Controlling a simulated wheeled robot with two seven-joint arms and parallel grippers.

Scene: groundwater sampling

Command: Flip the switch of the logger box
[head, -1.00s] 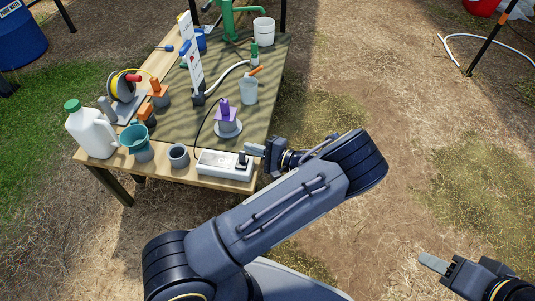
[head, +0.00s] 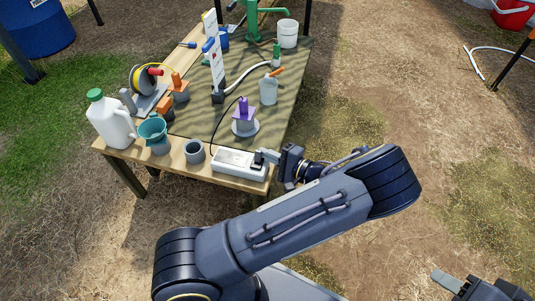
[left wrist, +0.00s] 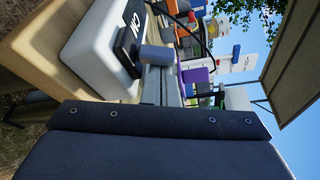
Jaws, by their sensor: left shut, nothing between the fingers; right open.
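The white logger box (head: 232,163) lies at the near right edge of the table, with a black switch plate at its right end. In the left wrist view the box (left wrist: 92,38) fills the upper left; its dark plate (left wrist: 128,38) bears white lettering, and a grey-blue switch lever (left wrist: 157,56) sticks out from it. My left gripper (head: 267,154) is shut and empty, its fingertips right at the switch end. In the left wrist view its fingers (left wrist: 153,84) are together close to the lever; I cannot tell whether they touch. My right gripper (head: 447,281) is open, low at right, away from the table.
A grey cup (head: 194,152), a teal funnel (head: 153,130) and a white jug (head: 112,124) stand left of the box. A purple-topped piece (head: 244,115) stands behind it. A black cable arches near the box.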

